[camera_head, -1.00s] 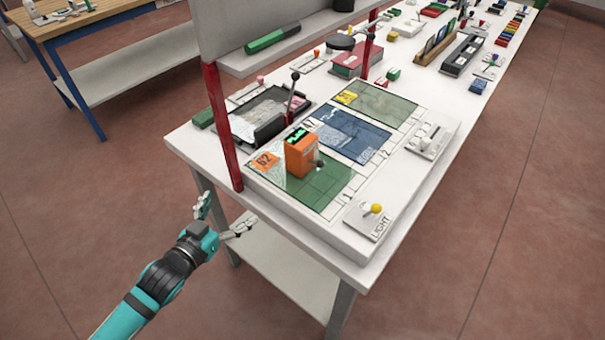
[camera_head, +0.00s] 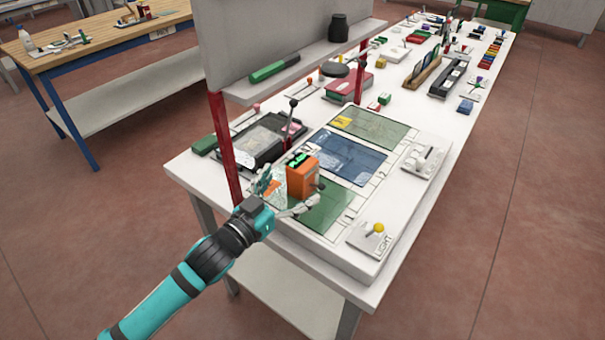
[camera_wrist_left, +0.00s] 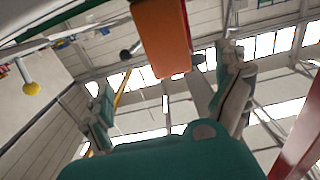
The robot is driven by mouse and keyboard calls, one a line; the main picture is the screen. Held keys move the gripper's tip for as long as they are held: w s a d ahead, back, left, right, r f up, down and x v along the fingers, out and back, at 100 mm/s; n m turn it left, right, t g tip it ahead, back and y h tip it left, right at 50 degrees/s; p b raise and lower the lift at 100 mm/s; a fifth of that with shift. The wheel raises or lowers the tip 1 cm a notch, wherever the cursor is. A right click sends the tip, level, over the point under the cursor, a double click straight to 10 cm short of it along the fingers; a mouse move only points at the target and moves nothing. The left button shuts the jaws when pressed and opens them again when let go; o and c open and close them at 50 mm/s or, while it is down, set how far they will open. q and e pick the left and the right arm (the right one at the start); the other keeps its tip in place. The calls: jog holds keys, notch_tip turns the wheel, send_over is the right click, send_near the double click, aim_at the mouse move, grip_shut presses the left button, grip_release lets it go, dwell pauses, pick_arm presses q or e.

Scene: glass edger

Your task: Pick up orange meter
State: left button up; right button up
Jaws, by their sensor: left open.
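The orange meter (camera_head: 302,181), a boxy block with a green display on top and a dark knob at its side, stands upright on the green panel (camera_head: 325,207) at the near end of the white bench. My left gripper (camera_head: 283,196) is open at the meter's near left side, one finger toward its left and the other in front of it. In the left wrist view the meter (camera_wrist_left: 162,35) shows at the top, between the open fingers (camera_wrist_left: 167,82) and apparently ahead of them. I cannot tell whether they touch it. My right gripper is out of view.
A red post (camera_head: 226,148) rises just left of my left gripper, carrying a grey board and shelf. A dark tray (camera_head: 262,140) and a black-knobbed lever (camera_head: 291,122) stand behind the meter. A yellow-knobbed light switch (camera_head: 373,236) sits to the right.

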aim_at(299, 180)
pick_arm(q)
jog(key=shift+w+d, duration=0.35)
jog(key=shift+w, duration=0.1)
jog(key=x, duration=0.3)
jog(key=p+x, duration=0.1)
jog(key=shift+w+d+f, duration=0.15)
jog(key=shift+w+f, duration=0.15)
jog(key=shift+f, duration=0.1)
jog(key=shift+c, duration=0.9)
jog(key=c, duration=1.2)
grip_shut()
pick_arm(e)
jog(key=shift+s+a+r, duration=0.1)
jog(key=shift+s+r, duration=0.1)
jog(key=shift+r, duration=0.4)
pick_arm(q)
jog(key=shift+r, duration=0.1)
